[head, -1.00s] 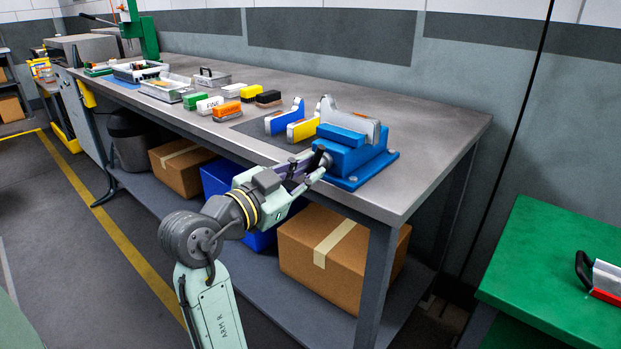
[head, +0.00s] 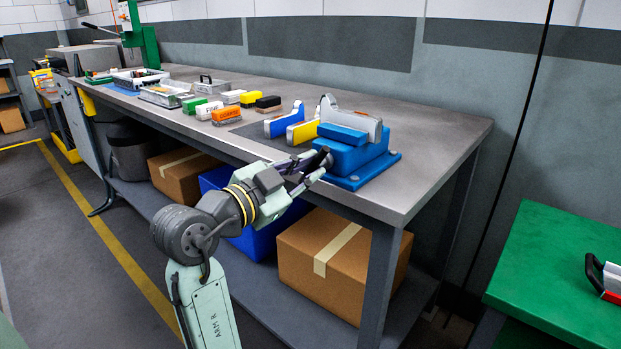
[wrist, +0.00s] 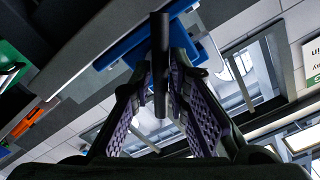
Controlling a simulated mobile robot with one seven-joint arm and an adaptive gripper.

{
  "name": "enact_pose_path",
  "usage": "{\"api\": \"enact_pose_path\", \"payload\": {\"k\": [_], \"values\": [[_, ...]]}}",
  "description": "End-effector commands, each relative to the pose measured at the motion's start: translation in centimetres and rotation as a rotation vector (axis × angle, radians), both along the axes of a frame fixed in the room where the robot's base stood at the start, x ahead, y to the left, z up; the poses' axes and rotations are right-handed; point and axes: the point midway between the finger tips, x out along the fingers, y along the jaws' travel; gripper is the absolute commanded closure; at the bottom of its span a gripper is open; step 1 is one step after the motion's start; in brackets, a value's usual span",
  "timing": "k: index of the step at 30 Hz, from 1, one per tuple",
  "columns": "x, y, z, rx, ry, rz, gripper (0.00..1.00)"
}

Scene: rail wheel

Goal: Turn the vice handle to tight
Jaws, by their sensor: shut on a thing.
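The blue vice (head: 350,155) stands on the right front part of the grey workbench, with a pale jaw plate on top. Its dark bar handle (head: 326,158) is at the vice's front left side. My gripper (head: 312,168) reaches in from the left and is shut on the handle. In the wrist view the handle (wrist: 160,40) is a dark upright bar between my two fingers (wrist: 163,95), with the vice's blue body (wrist: 125,48) behind it. My fingers hide part of the handle in the head view, and I cannot tell how tight the screw is.
The workbench (head: 440,125) holds blue and yellow jaw pieces (head: 303,130) left of the vice and several small coloured blocks (head: 228,113) farther left. A cardboard box (head: 310,265) and a blue bin (head: 255,235) sit below. A green table (head: 550,260) stands at the right.

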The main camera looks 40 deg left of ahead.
Motion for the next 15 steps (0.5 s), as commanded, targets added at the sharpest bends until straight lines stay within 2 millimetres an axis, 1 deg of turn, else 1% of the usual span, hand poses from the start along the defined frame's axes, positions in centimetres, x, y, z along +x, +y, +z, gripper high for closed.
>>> {"api": "enact_pose_path", "payload": {"k": [5, 15], "values": [[-0.06, 0.18, -0.26, 0.072, -0.007, 0.004, 1.00], [-0.08, 0.16, -0.05, 0.183, -0.015, 0.004, 1.00]]}}
